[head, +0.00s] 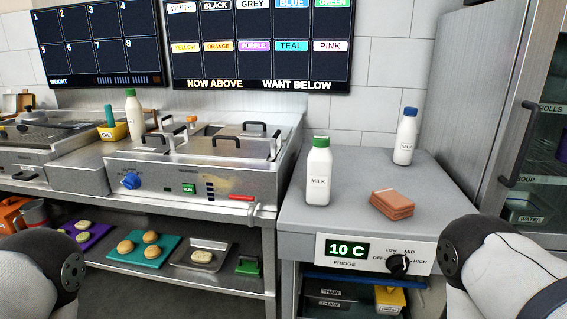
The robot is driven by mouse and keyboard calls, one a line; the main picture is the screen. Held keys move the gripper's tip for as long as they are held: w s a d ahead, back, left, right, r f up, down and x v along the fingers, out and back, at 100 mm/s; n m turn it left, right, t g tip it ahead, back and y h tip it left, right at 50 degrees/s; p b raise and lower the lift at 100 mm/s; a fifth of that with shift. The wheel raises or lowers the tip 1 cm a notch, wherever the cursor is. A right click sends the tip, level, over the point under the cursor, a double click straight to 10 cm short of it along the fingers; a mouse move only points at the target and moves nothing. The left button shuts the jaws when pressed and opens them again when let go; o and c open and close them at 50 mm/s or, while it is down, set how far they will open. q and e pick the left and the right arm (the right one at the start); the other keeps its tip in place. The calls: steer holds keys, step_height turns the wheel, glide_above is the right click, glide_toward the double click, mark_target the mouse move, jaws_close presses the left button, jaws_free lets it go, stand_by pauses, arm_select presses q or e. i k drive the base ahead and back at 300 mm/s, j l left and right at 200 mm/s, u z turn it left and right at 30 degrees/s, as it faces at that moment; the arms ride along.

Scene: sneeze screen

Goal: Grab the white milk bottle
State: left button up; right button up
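A white bottle with a green cap and a dark "MILK" label (318,176) stands upright on the grey top of the fridge counter (350,220), near its left side. A second white bottle with a blue cap (404,142) stands upright farther back on the same top; its small label is hard to read. Neither of my grippers is in view. Only links of my arms show at the lower left and lower right corners, apart from both bottles.
Brown-red stacked slabs (391,204) lie right of the milk bottle. A steel fryer (200,165) with black handles stands to the left. A tall steel cabinet (500,140) bounds the right. The counter's front middle is clear. Trays of buns (144,252) sit on the lower shelf.

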mark_target(320, 158)
steer(key=i+j+z, duration=0.3)
steer(key=j+z, duration=0.35)
steer(key=i+j+z, duration=0.15)
steer(key=j+z, duration=0.15)
steer(key=j, duration=0.15)
